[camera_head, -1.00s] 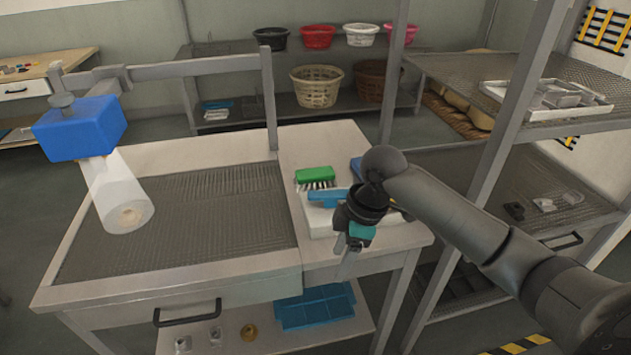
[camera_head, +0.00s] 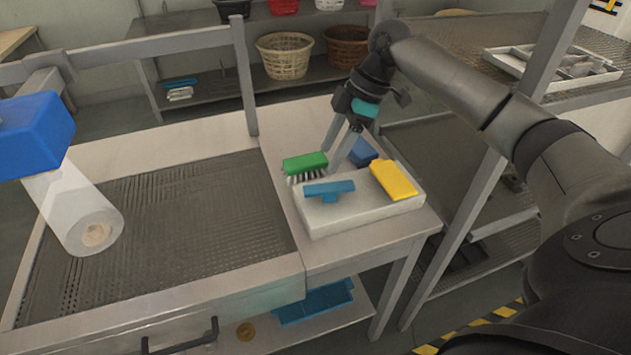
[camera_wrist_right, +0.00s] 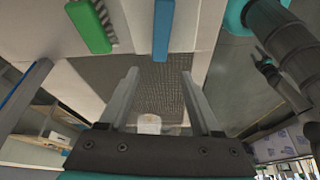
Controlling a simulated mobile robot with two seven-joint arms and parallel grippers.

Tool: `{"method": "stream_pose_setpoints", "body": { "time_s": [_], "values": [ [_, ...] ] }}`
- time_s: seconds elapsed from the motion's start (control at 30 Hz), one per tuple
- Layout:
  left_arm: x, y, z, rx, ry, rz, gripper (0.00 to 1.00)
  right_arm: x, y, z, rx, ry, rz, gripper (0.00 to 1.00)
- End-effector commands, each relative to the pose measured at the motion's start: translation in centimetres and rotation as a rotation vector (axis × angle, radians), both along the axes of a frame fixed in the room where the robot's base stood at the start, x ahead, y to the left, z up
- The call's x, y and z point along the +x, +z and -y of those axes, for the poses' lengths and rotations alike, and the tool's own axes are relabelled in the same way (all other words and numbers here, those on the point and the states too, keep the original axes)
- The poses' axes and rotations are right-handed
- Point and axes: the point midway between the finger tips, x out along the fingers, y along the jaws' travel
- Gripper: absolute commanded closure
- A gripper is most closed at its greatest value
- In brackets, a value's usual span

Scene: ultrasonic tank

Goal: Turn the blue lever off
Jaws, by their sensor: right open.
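No part that I can clearly make out as the blue lever shows. A blue box-shaped head (camera_head: 32,135) with a translucent cylinder below it hangs at the left of the tank (camera_head: 170,220) with its mesh bed. My right gripper (camera_head: 331,158) is open and empty, pointing down just above the back of the white tray, beside the green brush. It also shows in the right wrist view (camera_wrist_right: 160,72), with nothing between its fingers. In that view a dark arm, apparently my left, shows at the right edge with its gripper (camera_wrist_right: 268,72) small and unclear.
The white tray (camera_head: 370,217) holds a blue T-shaped tool (camera_head: 330,189) and a yellow block (camera_head: 394,180). The green brush (camera_head: 305,163) and a blue block (camera_head: 362,152) are close by. A grey post (camera_head: 245,75) stands behind.

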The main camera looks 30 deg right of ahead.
Motion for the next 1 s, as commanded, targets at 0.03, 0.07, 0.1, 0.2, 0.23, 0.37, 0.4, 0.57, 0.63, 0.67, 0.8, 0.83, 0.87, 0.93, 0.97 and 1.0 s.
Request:
{"method": "stream_pose_setpoints", "body": {
  "time_s": [0.03,0.07,0.1,0.2,0.23,0.37,0.4,0.57,0.63,0.67,0.8,0.83,0.87,0.93,0.97,1.0],
  "values": [
    [0.1,-0.4,0.0,0.001,0.000,0.002,0.35,0.1,-1.4,-0.5,0.001,0.002,-0.004,0.35],
    [0.2,-0.5,0.0,0.000,0.000,0.003,0.35,0.2,-2.0,-0.7,0.001,0.002,-0.003,0.35],
    [0.4,-0.6,0.0,0.000,0.000,0.006,0.35,0.3,-2.8,-1.0,0.001,0.002,-0.003,0.35],
    [1.0,-0.9,0.0,-0.001,0.000,0.016,0.35,0.7,-4.6,-1.7,0.001,0.001,-0.003,0.35],
    [1.2,-1.0,0.0,-0.001,-0.001,0.019,0.35,0.7,-5.0,-1.9,0.001,0.001,-0.002,0.35],
    [2.0,-1.2,0.1,-0.003,-0.001,0.032,0.35,1.0,-6.7,-2.5,0.000,0.001,-0.002,0.35],
    [2.1,-1.3,0.1,-0.003,-0.001,0.034,0.35,1.1,-7.0,-2.6,0.000,0.000,-0.001,0.35],
    [2.1,-1.4,0.2,-0.003,-0.001,0.034,0.35,1.2,-7.8,-2.9,-0.001,0.000,0.000,0.35],
    [2.0,-1.4,0.1,-0.003,-0.002,0.033,0.35,1.3,-7.8,-3.0,-0.001,0.000,0.000,0.35],
    [2.0,-1.4,0.1,-0.003,-0.002,0.033,0.35,1.3,-7.9,-3.0,-0.001,0.000,0.000,0.35],
    [1.9,-1.4,0.1,-0.003,-0.002,0.030,0.35,1.3,-7.8,-3.0,-0.001,0.000,0.000,0.35],
    [1.8,-1.4,0.1,-0.003,-0.002,0.029,0.35,1.3,-7.8,-3.0,-0.001,0.000,0.000,0.35],
    [1.7,-1.4,0.1,-0.003,-0.002,0.028,0.35,1.3,-7.8,-3.0,-0.001,0.000,0.000,0.38],
    [1.6,-1.4,0.1,-0.002,-0.002,0.026,0.35,1.3,-7.8,-3.0,-0.001,0.000,0.000,0.46],
    [1.6,-1.4,0.1,-0.002,-0.002,0.025,0.35,1.3,-7.8,-3.0,-0.001,0.000,0.000,0.50],
    [1.5,-1.4,0.1,-0.002,-0.002,0.024,0.35,1.3,-7.8,-2.9,-0.001,0.000,0.000,0.54]
  ]
}}
